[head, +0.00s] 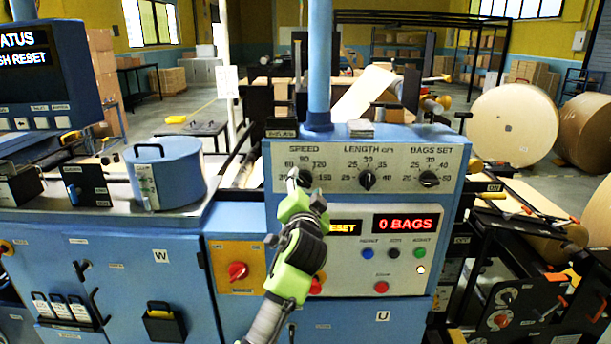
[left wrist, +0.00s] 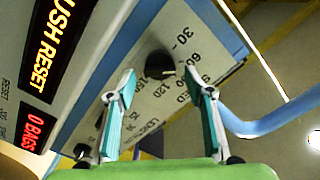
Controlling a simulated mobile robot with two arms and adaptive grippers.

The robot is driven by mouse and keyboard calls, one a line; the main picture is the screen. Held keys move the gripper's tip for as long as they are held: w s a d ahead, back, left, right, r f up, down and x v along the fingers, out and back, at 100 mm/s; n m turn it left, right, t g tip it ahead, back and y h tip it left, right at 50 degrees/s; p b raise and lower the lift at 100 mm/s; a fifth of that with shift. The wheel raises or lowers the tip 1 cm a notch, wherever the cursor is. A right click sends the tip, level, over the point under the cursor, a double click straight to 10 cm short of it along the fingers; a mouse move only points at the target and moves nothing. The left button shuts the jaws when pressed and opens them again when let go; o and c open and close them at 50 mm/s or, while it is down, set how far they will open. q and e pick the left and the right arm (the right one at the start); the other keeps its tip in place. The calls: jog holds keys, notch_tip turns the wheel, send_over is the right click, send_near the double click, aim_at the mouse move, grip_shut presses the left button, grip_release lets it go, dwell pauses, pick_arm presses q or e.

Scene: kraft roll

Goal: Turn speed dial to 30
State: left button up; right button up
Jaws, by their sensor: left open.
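The speed dial (head: 306,177) is a black round knob at the left of the grey control panel (head: 335,160), under the word SPEED. My left gripper (head: 296,182) is in front of it, covering part of the knob and its scale. In the left wrist view the dial (left wrist: 158,63) shows between the two open fingertips (left wrist: 159,72), one on each side. I cannot tell whether they touch it. Printed numbers 30, 120 and 150 show around the dial there. Its pointer is not clear in either view. My right gripper is not in view.
The length dial (head: 367,179) and bags set dial (head: 429,179) sit to the right on the same panel. Below are a display reading 0 BAGS (head: 407,223), several buttons and a red knob (head: 237,271). A blue post (head: 319,70) rises behind the panel.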

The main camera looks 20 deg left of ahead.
aim_at(305, 179)
pick_arm(q)
jog(key=shift+p+x, duration=0.35)
jog(key=shift+x, duration=1.05)
jog(key=c, duration=1.1)
